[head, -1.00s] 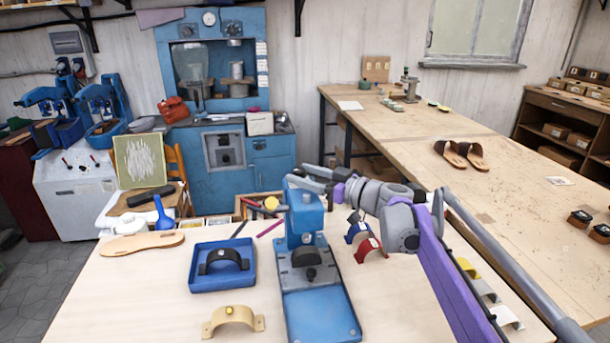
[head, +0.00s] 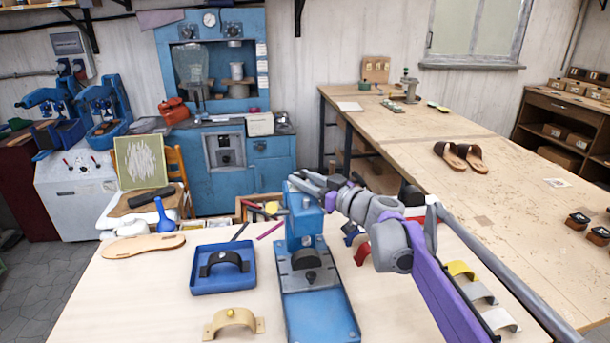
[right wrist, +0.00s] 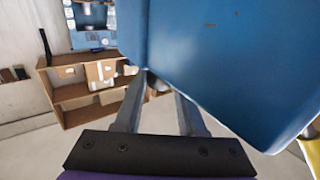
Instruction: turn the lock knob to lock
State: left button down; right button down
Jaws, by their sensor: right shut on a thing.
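The blue press (head: 304,228) stands upright on the near table, with a blue base plate reaching toward me. A small dark knob-like part (head: 311,277) sits low on the front of the press. My right gripper (head: 293,181) is at the top of the press, its fingers behind and beside the upper edge. In the right wrist view the fingers (right wrist: 160,82) reach in beside the large blue press body (right wrist: 230,60), which covers the fingertips. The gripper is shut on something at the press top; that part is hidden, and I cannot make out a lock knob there. My left gripper is out of view.
A blue tray (head: 223,284) with a dark strap piece stands left of the press. A tan strap piece (head: 233,321) lies in front of it, and a sandal sole (head: 144,246) farther left. Coloured strap pieces (head: 472,284) lie right, near my right arm.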

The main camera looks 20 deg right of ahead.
jog(key=shift+a+m+t+h, duration=0.1)
jog(key=shift+m+t+h, duration=0.2)
jog(key=shift+m+h, duration=0.45)
jog(key=c, duration=0.5)
grip_release()
jog(key=shift+n, duration=0.25)
